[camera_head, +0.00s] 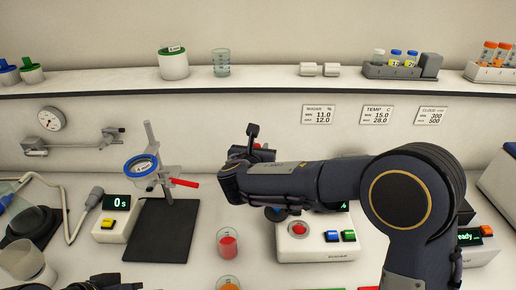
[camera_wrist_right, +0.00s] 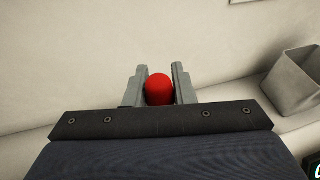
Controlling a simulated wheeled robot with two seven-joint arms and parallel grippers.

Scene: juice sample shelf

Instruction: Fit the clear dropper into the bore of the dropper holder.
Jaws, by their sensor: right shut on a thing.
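My right gripper (camera_head: 262,148) reaches in from the right, above the bench and in front of the back wall. In the right wrist view the right gripper (camera_wrist_right: 159,88) is shut on a red rubber bulb (camera_wrist_right: 159,90), which I take to be the top of the dropper. The dropper's clear tube is hidden in the wrist view, and I cannot make it out in the head view. I cannot pick out the dropper holder with certainty; my right arm covers part of the bench. Dark parts at the bottom left edge (camera_head: 108,284) look like my left gripper, mostly cut off.
A clamp stand with a blue-rimmed ring (camera_head: 141,166) and red handle stands on a black base (camera_head: 160,232). A white instrument (camera_head: 318,243) with buttons is below my arm. A beaker of red liquid (camera_head: 228,243) stands left of it. A shelf (camera_head: 270,86) runs along the back.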

